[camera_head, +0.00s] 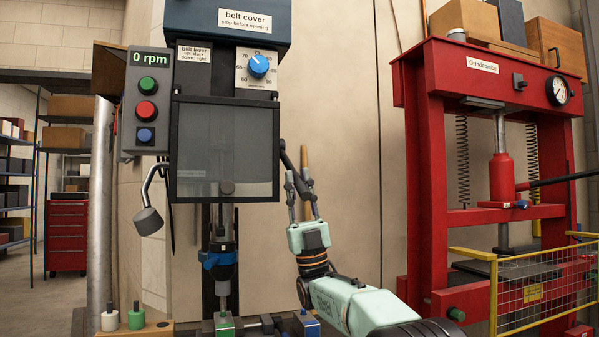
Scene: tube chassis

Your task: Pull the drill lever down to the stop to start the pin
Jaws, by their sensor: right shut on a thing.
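The drill press stands left of centre, with a blue belt cover (222,19) on top and a grey see-through guard (226,150) in front. The drill lever (290,163) is a dark rod at the guard's right edge, slanting down to the right. My right gripper (299,184) comes from the lower right and points up. Its fingers are shut around the lever's end, which they partly hide. A chuck with a blue collar (218,258) hangs below the guard, above a green block (224,325). The pin cannot be made out. My left gripper is not in view.
A control box (147,103) reads 0 rpm. A bent belt lever (149,220) hangs at the left. A brown stick (304,160) stands beside my fingers. A red press (425,180) with a yellow guard rail (495,295) stands right; bare wall lies between.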

